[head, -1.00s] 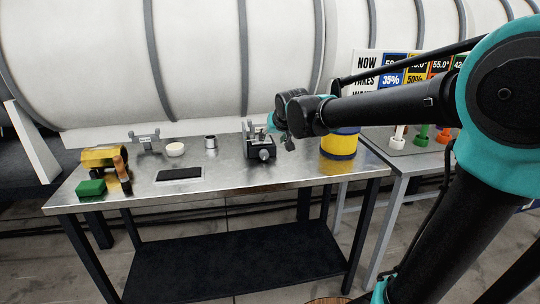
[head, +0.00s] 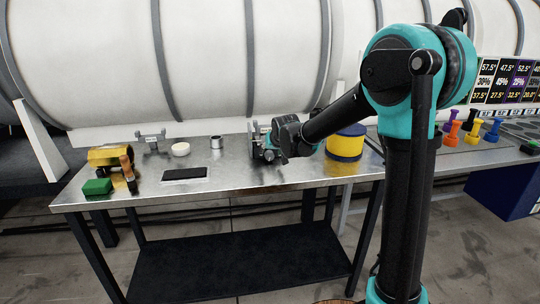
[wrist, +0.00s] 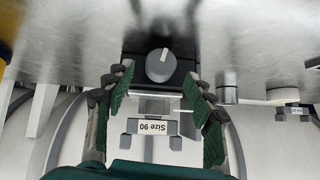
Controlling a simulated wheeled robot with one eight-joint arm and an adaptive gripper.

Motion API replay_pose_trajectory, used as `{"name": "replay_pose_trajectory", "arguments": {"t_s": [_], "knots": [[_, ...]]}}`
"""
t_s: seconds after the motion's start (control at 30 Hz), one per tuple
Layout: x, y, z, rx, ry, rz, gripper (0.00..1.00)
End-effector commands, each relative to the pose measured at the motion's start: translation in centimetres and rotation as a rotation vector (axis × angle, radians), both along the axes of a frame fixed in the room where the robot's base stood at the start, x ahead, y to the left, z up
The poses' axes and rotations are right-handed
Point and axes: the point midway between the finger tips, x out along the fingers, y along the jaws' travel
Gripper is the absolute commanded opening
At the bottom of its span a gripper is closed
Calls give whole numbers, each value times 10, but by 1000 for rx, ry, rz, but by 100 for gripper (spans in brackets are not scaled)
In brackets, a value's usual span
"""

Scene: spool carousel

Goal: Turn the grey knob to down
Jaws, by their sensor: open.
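The grey knob (wrist: 160,65) is round with a raised grip bar and a pale mark near its upper edge in the wrist view. The knob lies between and just beyond the fingertips; contact cannot be told. In the head view my gripper (head: 270,150) is at the box, and the knob is hidden there.
The metal table (head: 225,177) also holds a yellow-and-blue drum (head: 346,145) right of the box. A metal cup (head: 216,142), white disc (head: 181,149), black pad (head: 184,174) and green block (head: 97,187) stand left. A large white tank (head: 200,60) is behind.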

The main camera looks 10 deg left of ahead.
Motion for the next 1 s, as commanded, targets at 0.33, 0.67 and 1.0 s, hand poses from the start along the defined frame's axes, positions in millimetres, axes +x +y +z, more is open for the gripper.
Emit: {"name": "replay_pose_trajectory", "arguments": {"t_s": [0.33,0.67,1.0], "knots": [[20,7,-22,0,0,0,54],[21,8,-23,0,0,0,53],[21,8,-23,0,0,0,11]]}}
